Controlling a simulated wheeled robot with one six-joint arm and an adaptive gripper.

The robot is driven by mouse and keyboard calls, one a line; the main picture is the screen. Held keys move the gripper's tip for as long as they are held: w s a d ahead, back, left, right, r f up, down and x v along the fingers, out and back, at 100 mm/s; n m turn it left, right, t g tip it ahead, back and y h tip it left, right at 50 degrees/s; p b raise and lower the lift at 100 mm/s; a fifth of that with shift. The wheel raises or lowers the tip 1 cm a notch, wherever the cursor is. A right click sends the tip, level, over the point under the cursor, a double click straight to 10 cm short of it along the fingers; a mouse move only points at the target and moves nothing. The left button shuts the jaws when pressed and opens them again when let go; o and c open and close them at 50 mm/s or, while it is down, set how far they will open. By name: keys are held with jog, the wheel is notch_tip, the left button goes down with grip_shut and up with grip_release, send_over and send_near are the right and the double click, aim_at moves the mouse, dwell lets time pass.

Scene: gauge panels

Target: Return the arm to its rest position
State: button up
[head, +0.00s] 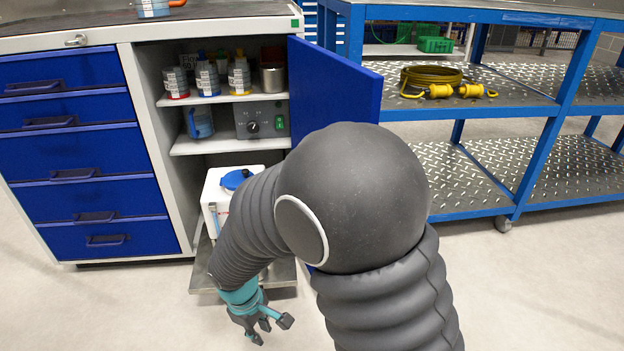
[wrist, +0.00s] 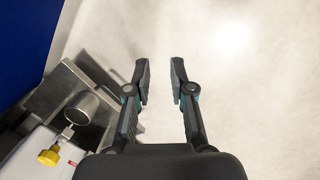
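My arm bends down in front of the open cabinet in the head view. My gripper (head: 262,325) hangs low at its end, in front of the pull-out tray. In the wrist view, the two fingers of my gripper (wrist: 160,82) stand apart with nothing between them, over bare pale floor. My gripper is open and empty. My arm hides part of the cabinet, the door and the tray.
The open blue door (head: 335,90) is close behind my arm. A white container with a blue lid (head: 238,179) sits on the low tray (head: 283,279). A gauge panel (head: 262,120) is on a shelf. A blue workbench (head: 480,110) stands right. Floor in front is clear.

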jog(key=s+d+r+m+t+p, duration=0.1)
jog(key=s+d+r+m+p, duration=0.1)
jog(key=d+r, duration=0.7)
jog(key=s+d+r+m+t+y+p, duration=0.1)
jog(key=s+d+r+m+t+p, duration=0.1)
jog(key=d+r+m, duration=0.4)
jog(key=s+d+r+m+t+p, duration=0.2)
jog(key=s+d+r+m+p, duration=0.1)
jog(key=d+r, duration=0.9)
notch_tip(320, 180, up, 5)
jog(key=shift+s+d+r+m, duration=0.15)
jog(key=shift+s+m, duration=0.7)
jog(key=shift+m, duration=0.05)
